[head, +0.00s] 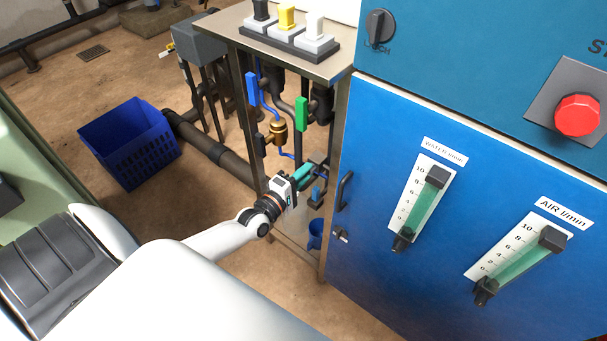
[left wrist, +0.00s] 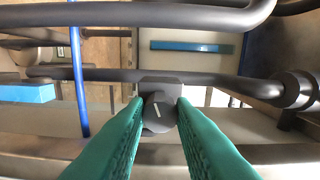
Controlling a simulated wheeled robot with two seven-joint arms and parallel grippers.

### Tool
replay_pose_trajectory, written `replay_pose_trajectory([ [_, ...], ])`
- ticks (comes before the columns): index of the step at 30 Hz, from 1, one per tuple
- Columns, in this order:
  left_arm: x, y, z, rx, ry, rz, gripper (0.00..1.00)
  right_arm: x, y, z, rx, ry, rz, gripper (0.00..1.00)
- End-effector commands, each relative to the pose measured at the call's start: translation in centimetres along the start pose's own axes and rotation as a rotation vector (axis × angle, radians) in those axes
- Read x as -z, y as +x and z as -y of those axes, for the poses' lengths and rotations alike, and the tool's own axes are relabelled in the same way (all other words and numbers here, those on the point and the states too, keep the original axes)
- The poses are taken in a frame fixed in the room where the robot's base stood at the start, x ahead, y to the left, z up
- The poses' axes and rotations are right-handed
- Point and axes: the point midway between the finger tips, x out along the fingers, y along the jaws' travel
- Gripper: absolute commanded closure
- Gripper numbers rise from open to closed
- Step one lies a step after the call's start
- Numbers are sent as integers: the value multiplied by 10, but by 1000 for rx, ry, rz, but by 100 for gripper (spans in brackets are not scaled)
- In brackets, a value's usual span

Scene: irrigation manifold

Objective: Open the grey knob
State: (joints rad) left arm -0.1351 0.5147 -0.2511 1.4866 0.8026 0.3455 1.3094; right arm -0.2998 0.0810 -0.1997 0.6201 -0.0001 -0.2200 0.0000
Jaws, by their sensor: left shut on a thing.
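The grey knob (left wrist: 158,121) is dark grey and round, with a short white mark slanting a little off the picture's vertical. It sits on a square block on a dark pipe in the left wrist view. My left gripper (head: 310,170) reaches into the pipework under the steel table, beside the blue cabinet. In the left wrist view its two teal fingers lie on either side of the knob, shut on it. In the head view the fingers and pipes hide the knob. My right gripper is not in view.
Dark pipes and a blue tube (left wrist: 78,70) run close around the gripper. A blue handle (head: 252,88) and a green handle (head: 301,113) stand above it. The blue cabinet (head: 375,200) bounds the right. A blue crate (head: 130,150) stands on the floor at left.

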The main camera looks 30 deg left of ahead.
Motion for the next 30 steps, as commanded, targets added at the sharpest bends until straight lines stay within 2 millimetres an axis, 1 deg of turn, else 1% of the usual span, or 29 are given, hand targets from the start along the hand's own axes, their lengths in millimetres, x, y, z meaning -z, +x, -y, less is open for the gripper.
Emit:
replay_pose_trajectory([
  [7,0,-1,-1,-3,1,0,100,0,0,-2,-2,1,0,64],
  [8,0,-1,-1,-3,1,0,76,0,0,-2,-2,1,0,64],
  [9,0,-1,-1,-3,1,0,69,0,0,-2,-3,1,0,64],
  [12,0,0,-1,-2,1,0,56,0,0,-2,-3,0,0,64],
  [20,0,-1,0,-1,1,0,56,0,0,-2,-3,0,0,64],
  [23,0,-6,-1,-1,1,0,56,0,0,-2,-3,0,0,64],
  [26,0,-20,-2,-3,1,-1,56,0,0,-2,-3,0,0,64],
  [30,0,-50,-2,-5,1,-1,56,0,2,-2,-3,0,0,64],
])
